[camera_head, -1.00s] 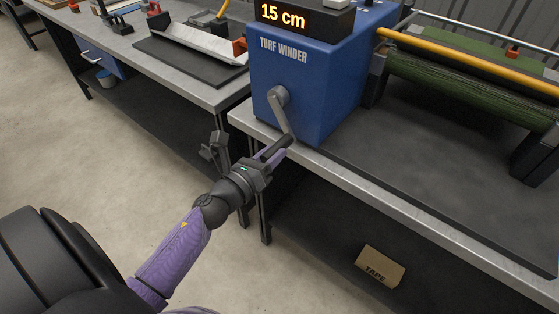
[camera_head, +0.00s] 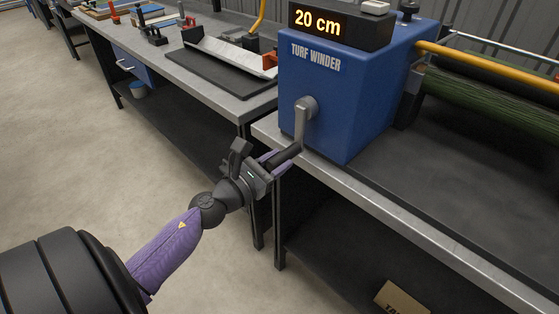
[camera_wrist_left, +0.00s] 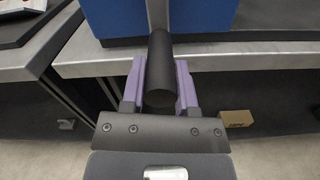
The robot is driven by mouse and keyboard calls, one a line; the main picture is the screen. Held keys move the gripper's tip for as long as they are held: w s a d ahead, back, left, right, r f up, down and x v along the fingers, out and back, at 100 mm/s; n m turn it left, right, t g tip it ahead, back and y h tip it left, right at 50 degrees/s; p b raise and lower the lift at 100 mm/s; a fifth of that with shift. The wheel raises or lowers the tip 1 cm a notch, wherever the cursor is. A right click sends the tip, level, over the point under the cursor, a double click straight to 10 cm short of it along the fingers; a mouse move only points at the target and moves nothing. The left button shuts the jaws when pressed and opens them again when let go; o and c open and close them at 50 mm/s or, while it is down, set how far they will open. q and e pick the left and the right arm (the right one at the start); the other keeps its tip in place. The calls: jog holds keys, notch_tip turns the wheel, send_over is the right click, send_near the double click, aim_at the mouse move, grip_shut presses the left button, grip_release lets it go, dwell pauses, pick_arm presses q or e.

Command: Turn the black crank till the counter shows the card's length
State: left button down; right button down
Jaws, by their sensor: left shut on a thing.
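The blue turf winder (camera_head: 330,100) stands on the right workbench. Its counter (camera_head: 318,22) reads "20 cm". The crank arm (camera_head: 300,128) hangs down from its hub on the winder's left face, with a black handle (camera_head: 287,154) at its lower end. My left gripper (camera_head: 280,160) is shut on that handle. In the left wrist view the black handle (camera_wrist_left: 160,62) lies between the two purple fingers. No card with a length can be read in these views. My right gripper is not in view.
A green turf roll (camera_head: 480,108) sits under a yellow bar (camera_head: 480,57) at the right. A left bench (camera_head: 205,82) holds a black mat and tools. A cardboard box (camera_head: 400,300) lies on the shelf below. The bench edge runs close under the crank.

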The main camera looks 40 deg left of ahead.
pick_arm(q)
jog(key=shift+a, duration=0.1)
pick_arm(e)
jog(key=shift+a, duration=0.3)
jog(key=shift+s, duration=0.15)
pick_arm(q)
jog(key=c, duration=0.8)
grip_release()
jog(key=o, duration=0.4)
jog(key=shift+o, duration=0.2)
jog(key=s+b, duration=0.1)
jog(key=s, duration=0.9)
jog(key=shift+a, duration=0.35)
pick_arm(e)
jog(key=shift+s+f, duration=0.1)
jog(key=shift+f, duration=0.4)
